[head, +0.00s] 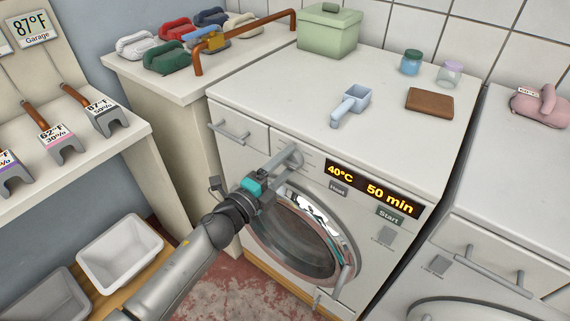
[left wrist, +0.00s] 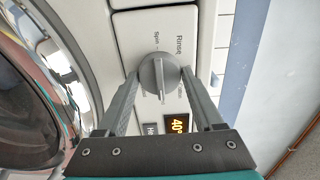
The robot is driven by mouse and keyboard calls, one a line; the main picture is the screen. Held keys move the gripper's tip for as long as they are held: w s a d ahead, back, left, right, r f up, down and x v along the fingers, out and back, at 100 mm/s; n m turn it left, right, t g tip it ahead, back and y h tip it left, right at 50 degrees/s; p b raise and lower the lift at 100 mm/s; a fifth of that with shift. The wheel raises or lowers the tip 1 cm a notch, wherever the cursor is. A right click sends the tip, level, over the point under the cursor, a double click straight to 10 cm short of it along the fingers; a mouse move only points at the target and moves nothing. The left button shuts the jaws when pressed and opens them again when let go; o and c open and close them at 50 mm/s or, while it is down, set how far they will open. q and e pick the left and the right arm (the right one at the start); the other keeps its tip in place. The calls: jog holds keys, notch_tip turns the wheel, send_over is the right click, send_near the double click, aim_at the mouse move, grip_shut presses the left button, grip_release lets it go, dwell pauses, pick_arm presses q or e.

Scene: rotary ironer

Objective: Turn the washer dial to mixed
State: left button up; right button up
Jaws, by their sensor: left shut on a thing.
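The washer (head: 385,235) stands in the middle of the head view, with laundry behind its round door glass. Its grey dial (left wrist: 159,73) shows clearly in the left wrist view, with a ridge running down the picture from its middle. "Rinse" and "Spin" labels show beside it; other labels are hidden or too small to read, and I see no "mixed" label. My left gripper (head: 284,162) reaches the panel from the left, its fingers on either side of the dial and shut on it. In the head view the gripper mostly hides the dial. My right gripper is not in view.
The washer's display (head: 372,189) reads 40°C and 50 min, above a Start button (head: 390,215). A grey scoop (head: 351,105), a brown wallet-like block (head: 429,101) and a green box (head: 329,30) lie on top. A second machine (head: 520,215) stands at right.

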pick_arm(q)
jog(key=o, duration=1.3)
jog(key=shift+o, duration=0.3)
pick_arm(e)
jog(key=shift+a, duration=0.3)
pick_arm(q)
jog(key=shift+s+a, duration=0.2)
jog(key=p+v, duration=0.1)
jog(key=v, duration=1.3)
jog(key=shift+s+a, duration=0.2)
jog(key=shift+s, duration=0.15)
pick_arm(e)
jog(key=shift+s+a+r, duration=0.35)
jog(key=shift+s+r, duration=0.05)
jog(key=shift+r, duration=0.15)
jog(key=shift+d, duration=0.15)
